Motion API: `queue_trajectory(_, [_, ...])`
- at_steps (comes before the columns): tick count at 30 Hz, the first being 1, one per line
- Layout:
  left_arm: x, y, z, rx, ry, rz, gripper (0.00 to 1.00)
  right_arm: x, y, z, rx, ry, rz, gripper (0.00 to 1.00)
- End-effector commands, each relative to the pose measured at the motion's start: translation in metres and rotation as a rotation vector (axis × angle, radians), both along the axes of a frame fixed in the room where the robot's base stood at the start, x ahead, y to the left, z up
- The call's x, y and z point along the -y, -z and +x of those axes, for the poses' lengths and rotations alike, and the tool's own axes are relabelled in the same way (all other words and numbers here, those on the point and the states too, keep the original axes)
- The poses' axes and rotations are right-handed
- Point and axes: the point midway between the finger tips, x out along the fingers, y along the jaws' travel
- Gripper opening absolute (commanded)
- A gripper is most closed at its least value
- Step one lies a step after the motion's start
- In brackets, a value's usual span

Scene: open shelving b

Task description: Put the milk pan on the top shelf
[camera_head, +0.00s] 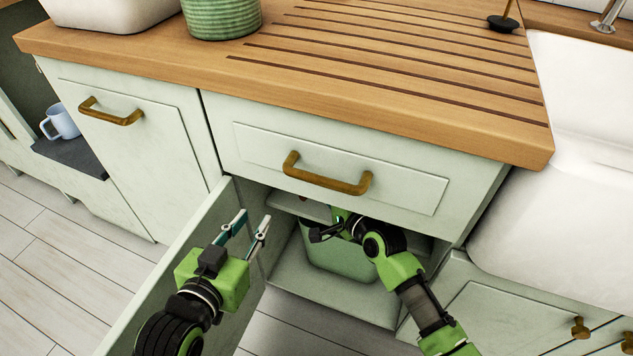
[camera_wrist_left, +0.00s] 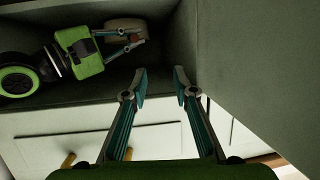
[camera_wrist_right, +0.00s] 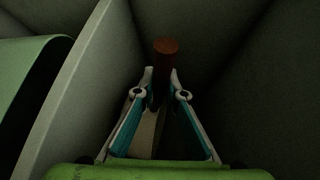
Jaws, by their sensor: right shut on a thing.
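The milk pan's brown handle (camera_wrist_right: 165,62) stands between the fingertips of my right gripper (camera_wrist_right: 160,75) in the right wrist view, and the gripper is shut on it. The left wrist view shows a pale round body (camera_wrist_left: 124,28), seemingly the milk pan, beside my right gripper (camera_wrist_left: 134,40). In the head view my right gripper (camera_head: 335,226) reaches into the open cabinet, and the pan is mostly hidden by the cabinet and the arm. My left gripper (camera_head: 254,218) is open and empty beside the open cabinet door (camera_head: 185,240).
A green bin (camera_head: 345,262) stands on the cabinet floor below a shelf (camera_head: 290,203). A shut drawer (camera_head: 400,190) is above the opening, under the wooden worktop (camera_head: 380,105). The white sink (camera_head: 565,200) is at the right. The open door bounds the left side.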

Motion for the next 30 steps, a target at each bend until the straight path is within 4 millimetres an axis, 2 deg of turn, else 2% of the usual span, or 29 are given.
queue_trajectory(6, [0.0,0.0,-0.001,-0.002,0.0,0.0,0.26,0.0,-0.003,0.001,0.007,0.0,0.001,0.0])
queue_trajectory(7, [0.0,0.0,-0.001,-0.002,0.0,0.0,0.26,0.0,-0.003,0.001,0.007,0.0,0.001,0.16])
queue_trajectory(9, [0.0,0.0,-0.001,-0.002,-0.001,0.001,0.26,0.0,-0.003,0.001,0.006,0.001,0.002,0.31])
queue_trajectory(22, [0.0,0.001,-0.001,-0.002,0.003,0.004,0.26,0.003,0.0,-0.005,-0.003,-0.001,0.001,0.31])
queue_trajectory(26, [0.0,0.001,-0.001,-0.001,0.002,0.003,0.26,0.012,-0.003,-0.018,-0.002,0.0,0.001,0.31])
queue_trajectory(30, [0.0,0.0,-0.001,-0.001,0.002,0.002,0.26,0.027,-0.009,-0.04,-0.001,0.0,0.0,0.31])
